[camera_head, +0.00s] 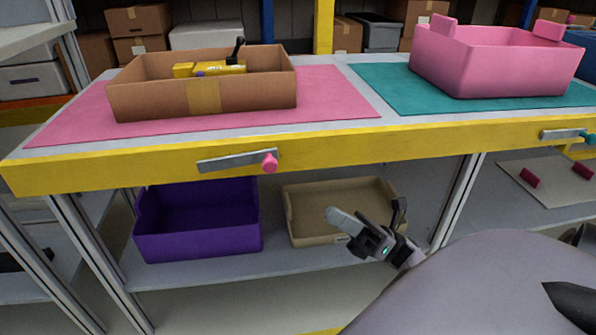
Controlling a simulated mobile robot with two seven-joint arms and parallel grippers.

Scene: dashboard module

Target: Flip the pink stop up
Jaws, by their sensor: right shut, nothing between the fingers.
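The pink stop shows as a pink knob (269,162) at the right end of a flat grey metal bar (228,160). The bar lies nearly level against the yellow front edge of the bench, below the pink mat. My right gripper (336,216) is shut and empty. It is in front of the bench, lower than the knob and to its right, apart from it. It overlaps the view of the beige tray on the lower shelf. My left gripper is not in view.
A similar bar with a teal knob (588,138) is at the right. A cardboard box (150,102) stands on the pink mat (340,95), a pink bin (480,72) on the teal mat (395,92). A purple bin (200,242) and beige tray (298,232) are on the lower shelf.

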